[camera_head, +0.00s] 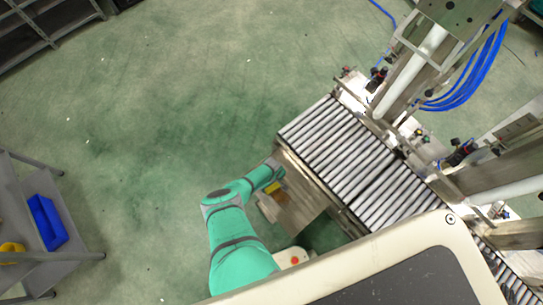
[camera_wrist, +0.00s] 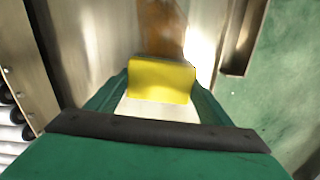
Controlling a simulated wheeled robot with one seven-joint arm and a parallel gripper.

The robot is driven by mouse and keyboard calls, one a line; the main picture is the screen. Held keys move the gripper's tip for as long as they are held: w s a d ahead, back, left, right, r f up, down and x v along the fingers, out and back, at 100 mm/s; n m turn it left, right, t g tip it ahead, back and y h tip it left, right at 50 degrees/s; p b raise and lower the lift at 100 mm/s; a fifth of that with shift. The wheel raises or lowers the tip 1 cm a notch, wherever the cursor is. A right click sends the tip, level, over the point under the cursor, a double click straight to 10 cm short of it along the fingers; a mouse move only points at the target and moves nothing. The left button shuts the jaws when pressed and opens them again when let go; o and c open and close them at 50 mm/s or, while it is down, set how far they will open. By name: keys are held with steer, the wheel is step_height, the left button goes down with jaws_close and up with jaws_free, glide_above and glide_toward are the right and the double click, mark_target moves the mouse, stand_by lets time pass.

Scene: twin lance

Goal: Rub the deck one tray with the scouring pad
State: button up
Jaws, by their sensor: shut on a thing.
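The yellow scouring pad (camera_wrist: 161,82) is held between the green fingers of my gripper (camera_wrist: 160,95) in the wrist view. In the head view it is a small yellow patch (camera_head: 272,187) at the end of my gripper (camera_head: 270,180). A shiny steel surface (camera_wrist: 100,30), likely the deck one tray, lies ahead of the pad, with a brown patch (camera_wrist: 162,28) on it. In the head view this steel surface (camera_head: 305,212) lies beside the rollers. Whether the pad touches it, I cannot tell.
A roller conveyor (camera_head: 340,150) runs beside the steel surface, with machine frames and blue hoses (camera_head: 465,85) behind it. A grey cart (camera_head: 25,205) with a blue bin (camera_head: 47,222) stands at left. Green floor (camera_head: 150,120) between is open.

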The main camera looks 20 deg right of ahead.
mark_target(282, 198)
steer(key=shift+f, duration=0.1)
steer(key=shift+s+d+f, duration=0.1)
steer(key=shift+s+d, duration=0.35)
steer(key=shift+s, duration=0.85)
steer(key=shift+s+d+r, duration=0.1)
steer(key=shift+s+d, duration=0.4)
steer(key=shift+s, duration=0.8)
steer(key=shift+s+d+f, duration=0.1)
steer(key=shift+s+d, duration=0.35)
steer(key=shift+s, duration=0.85)
steer(key=shift+s+d, duration=0.35)
steer(key=shift+s, duration=0.55)
steer(key=shift+s+d, duration=0.3)
steer(key=shift+s, duration=0.55)
steer(key=shift+c, duration=0.4)
steer(key=shift+w+a, duration=0.2)
steer(key=shift+w, duration=0.1)
steer(key=shift+w+a, duration=0.3)
steer(key=shift+w, duration=0.55)
steer(key=shift+w+a, duration=0.25)
steer(key=shift+w, duration=0.55)
